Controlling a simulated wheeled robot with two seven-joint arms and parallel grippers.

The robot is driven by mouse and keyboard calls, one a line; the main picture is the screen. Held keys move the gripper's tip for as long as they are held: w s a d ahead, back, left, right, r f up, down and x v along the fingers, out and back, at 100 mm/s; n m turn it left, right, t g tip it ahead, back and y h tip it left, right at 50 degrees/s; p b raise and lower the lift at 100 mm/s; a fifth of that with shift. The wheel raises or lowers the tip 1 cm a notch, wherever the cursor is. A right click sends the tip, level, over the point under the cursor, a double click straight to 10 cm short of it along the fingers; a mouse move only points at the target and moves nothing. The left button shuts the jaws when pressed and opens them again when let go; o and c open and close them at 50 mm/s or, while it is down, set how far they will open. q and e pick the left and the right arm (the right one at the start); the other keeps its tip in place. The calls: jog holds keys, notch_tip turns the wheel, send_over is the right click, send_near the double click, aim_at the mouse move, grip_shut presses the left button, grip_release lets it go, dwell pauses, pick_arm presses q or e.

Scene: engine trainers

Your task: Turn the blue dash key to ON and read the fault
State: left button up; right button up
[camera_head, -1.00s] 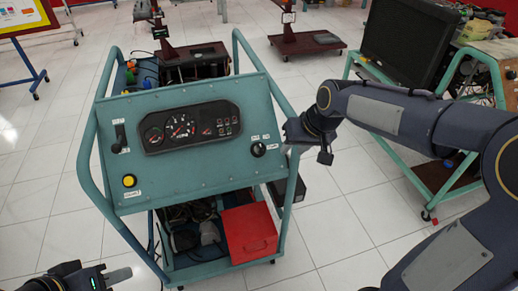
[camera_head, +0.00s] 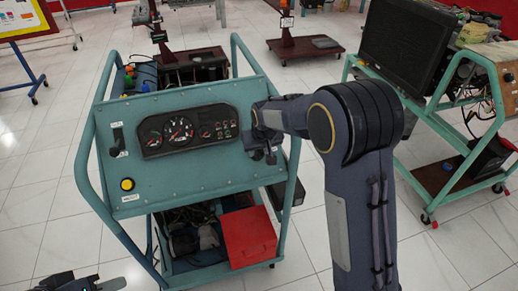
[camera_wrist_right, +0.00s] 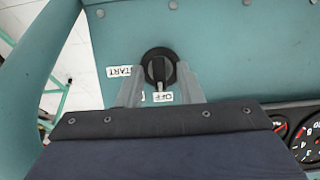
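The teal dash panel (camera_head: 190,180) carries a gauge cluster (camera_head: 188,130). In the right wrist view a round black key switch (camera_wrist_right: 159,66) sits on the teal panel near START and OFF labels; no blue shows on it. My right gripper (camera_head: 262,148) is at the panel's right side and hides the switch in the head view. In the right wrist view its two grey fingers (camera_wrist_right: 159,80) are apart on either side of the switch, with gaps visible. My left gripper (camera_head: 95,285) is partly in view at the bottom left, its fingers unclear.
A yellow button (camera_head: 127,184) and a black toggle (camera_head: 118,140) are on the panel's left. A red box (camera_head: 249,238) sits on the lower shelf. A second trainer with a dark screen (camera_head: 403,48) stands to the right. Tiled floor is clear between them.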

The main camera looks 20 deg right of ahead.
grip_shut()
jog(key=shift+f, duration=0.1)
dwell(0.4)
jog(key=m, duration=0.1)
jog(key=m+y+b, duration=0.1)
jog(key=m, duration=0.1)
jog(key=shift+d+m+b, duration=0.2)
jog(key=shift+m+b, duration=0.1)
jog(key=m, duration=0.2)
jog(key=m+y+b, duration=0.1)
jog(key=m, duration=0.1)
jog(key=shift+d+t+y, duration=0.1)
jog(key=shift+t+y, duration=0.2)
jog(key=shift+t, duration=0.1)
grip_release()
